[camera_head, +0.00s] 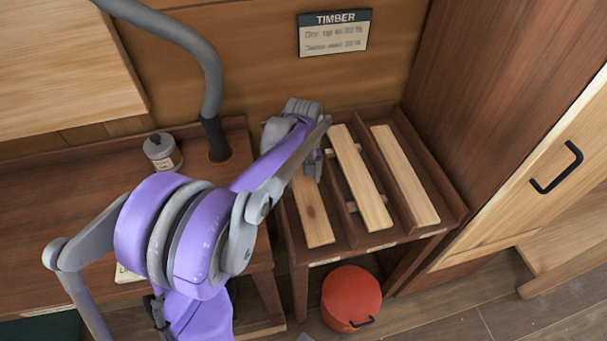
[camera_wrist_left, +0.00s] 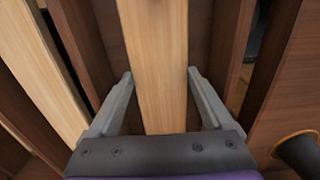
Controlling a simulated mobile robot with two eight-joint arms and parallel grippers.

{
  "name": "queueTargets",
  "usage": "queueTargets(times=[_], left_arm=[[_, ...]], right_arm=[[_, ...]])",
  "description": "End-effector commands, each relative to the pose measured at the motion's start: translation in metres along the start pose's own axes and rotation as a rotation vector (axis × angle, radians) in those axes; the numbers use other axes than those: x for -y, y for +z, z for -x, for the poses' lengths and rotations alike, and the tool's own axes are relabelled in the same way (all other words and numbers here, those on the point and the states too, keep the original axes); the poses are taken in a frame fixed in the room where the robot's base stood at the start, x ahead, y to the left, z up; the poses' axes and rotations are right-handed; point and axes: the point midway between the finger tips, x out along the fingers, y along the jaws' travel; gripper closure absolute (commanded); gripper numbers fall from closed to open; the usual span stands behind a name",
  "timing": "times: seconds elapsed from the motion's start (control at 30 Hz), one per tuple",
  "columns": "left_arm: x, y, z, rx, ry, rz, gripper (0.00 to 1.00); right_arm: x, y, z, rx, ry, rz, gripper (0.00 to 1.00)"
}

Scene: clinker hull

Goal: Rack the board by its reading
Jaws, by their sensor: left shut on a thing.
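My left gripper (camera_head: 311,165) is shut on a pale wooden board (camera_head: 313,212) in the left slot of a dark slotted rack (camera_head: 290,232). The left wrist view shows this board (camera_wrist_left: 153,60) between both fingers (camera_wrist_left: 160,78). The board appears to lie in the slot; any gap beneath it is hidden. A second board (camera_head: 360,178) is in the middle of the rack, with small pale crosspieces beside it. A third board (camera_head: 405,175) is at the right. The TIMBER sign (camera_head: 335,33) hangs behind; its smaller lines are blurred.
A lidded jar (camera_head: 162,152) stands on the brown bench (camera_head: 60,195) at left. A red-orange bucket (camera_head: 351,298) sits on the floor before the rack. A cabinet door with a black handle (camera_head: 558,168) is at right. My arm hides part of the bench.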

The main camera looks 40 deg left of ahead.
Motion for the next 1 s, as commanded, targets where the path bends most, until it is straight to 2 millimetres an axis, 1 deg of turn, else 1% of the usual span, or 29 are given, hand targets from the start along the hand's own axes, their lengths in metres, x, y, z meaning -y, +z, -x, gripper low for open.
queueTargets(times=[0.03,0.1,0.57,1.0], left_arm=[[0.0,0.0001,-0.0051,0.0,0.0,0.0,0.85],[-0.0001,0.0,-0.0072,0.0,0.0,0.0,0.85],[-0.0001,-0.0001,-0.0078,0.0,0.001,0.0,0.85],[-0.0001,-0.0001,-0.0144,0.0,0.0,0.0,0.85]], right_arm=[[0.0,0.0021,-0.0034,0.001,0.0,0.0,0.44],[0.0,0.0029,-0.0046,0.002,0.0,0.0,0.44],[0.0,0.0029,-0.0047,0.002,0.0,0.0,0.44],[0.0,0.0055,-0.0088,0.003,0.0,0.0,0.44]])
